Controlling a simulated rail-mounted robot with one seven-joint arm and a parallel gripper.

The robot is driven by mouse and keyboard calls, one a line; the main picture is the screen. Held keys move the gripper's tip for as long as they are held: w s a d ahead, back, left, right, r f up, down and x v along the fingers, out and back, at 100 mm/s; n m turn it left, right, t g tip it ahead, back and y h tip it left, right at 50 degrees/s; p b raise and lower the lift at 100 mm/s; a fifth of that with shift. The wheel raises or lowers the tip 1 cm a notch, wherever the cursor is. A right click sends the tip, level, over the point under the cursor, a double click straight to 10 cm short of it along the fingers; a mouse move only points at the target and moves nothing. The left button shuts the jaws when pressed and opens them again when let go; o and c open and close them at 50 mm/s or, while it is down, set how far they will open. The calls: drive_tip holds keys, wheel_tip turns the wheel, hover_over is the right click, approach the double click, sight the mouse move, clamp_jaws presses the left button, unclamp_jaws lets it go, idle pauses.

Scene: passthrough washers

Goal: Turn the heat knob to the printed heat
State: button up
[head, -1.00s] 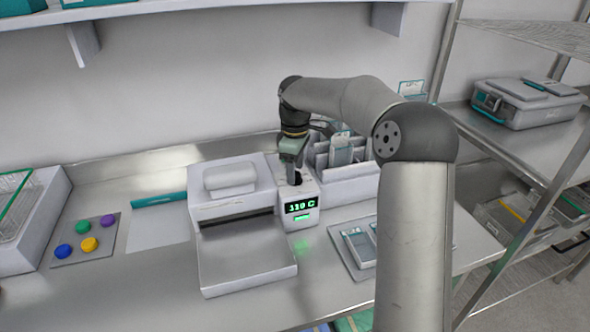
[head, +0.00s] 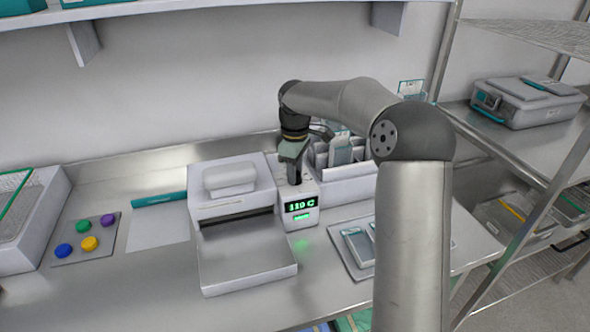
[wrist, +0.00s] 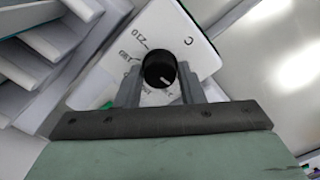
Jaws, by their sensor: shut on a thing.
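The black heat knob (wrist: 160,70) sits on the top of a white control box (head: 306,190), with printed numbers around it. Its pale pointer line shows in the wrist view at the knob's lower right. Some numbers are hidden by my fingers, and I cannot read them all. My gripper (wrist: 158,85) points down over the box, its two fingers on either side of the knob and shut on it. My gripper (head: 294,180) hides the knob in the head view. The box's green display (head: 300,204) reads about 119 C, with a lit green bar below it.
The white sealing machine (head: 228,180) with a metal plate (head: 247,262) stands left of the box. A white rack of pouches (head: 345,160) is close behind right. A tray of packets (head: 357,246) lies to the right.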

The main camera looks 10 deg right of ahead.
drive_tip(key=m, duration=0.4)
drive_tip(key=shift+m, duration=1.6)
drive_tip(key=o, duration=1)
drive_tip(key=shift+r, duration=0.1)
wheel_tip(320, 180, up, 17)
drive_tip(key=shift+r, duration=0.15)
